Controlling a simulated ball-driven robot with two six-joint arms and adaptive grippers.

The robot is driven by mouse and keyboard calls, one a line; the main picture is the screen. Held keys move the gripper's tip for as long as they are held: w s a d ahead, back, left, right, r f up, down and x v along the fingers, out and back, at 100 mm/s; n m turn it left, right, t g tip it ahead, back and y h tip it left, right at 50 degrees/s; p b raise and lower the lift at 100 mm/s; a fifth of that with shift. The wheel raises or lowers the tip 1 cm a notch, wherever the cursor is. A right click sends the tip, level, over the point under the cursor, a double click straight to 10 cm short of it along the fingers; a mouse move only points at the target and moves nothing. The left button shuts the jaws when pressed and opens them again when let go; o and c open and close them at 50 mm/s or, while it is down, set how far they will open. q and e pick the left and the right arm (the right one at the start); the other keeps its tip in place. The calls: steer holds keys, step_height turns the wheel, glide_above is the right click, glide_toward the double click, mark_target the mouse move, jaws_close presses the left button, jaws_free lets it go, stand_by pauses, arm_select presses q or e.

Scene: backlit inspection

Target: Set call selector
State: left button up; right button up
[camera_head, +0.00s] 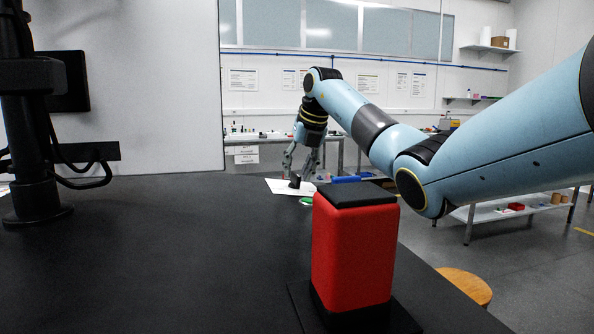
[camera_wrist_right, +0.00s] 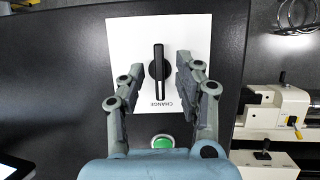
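The selector is a black knob with a long bar handle on a white plate marked CHANGE. In the right wrist view the knob (camera_wrist_right: 158,70) stands between my right gripper's fingers (camera_wrist_right: 158,78). The fingers are open, one on each side, with visible gaps to the handle. The handle points along the plate (camera_wrist_right: 190,28), towards the lettering. In the head view my right gripper (camera_head: 302,168) reaches down over the white plate (camera_head: 280,187) at the table's far edge; the knob is hard to make out there. My left gripper is not in view.
A green button (camera_wrist_right: 162,142) sits on the table by the plate, near the wrist. A tall red block with a black top (camera_head: 354,250) stands close in front. A black stand (camera_head: 38,205) is at the left. The table's middle left is clear.

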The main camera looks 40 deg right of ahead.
steer(key=shift+w+f, duration=0.15)
steer(key=shift+f, duration=0.35)
steer(key=shift+c, duration=0.2)
jaws_close()
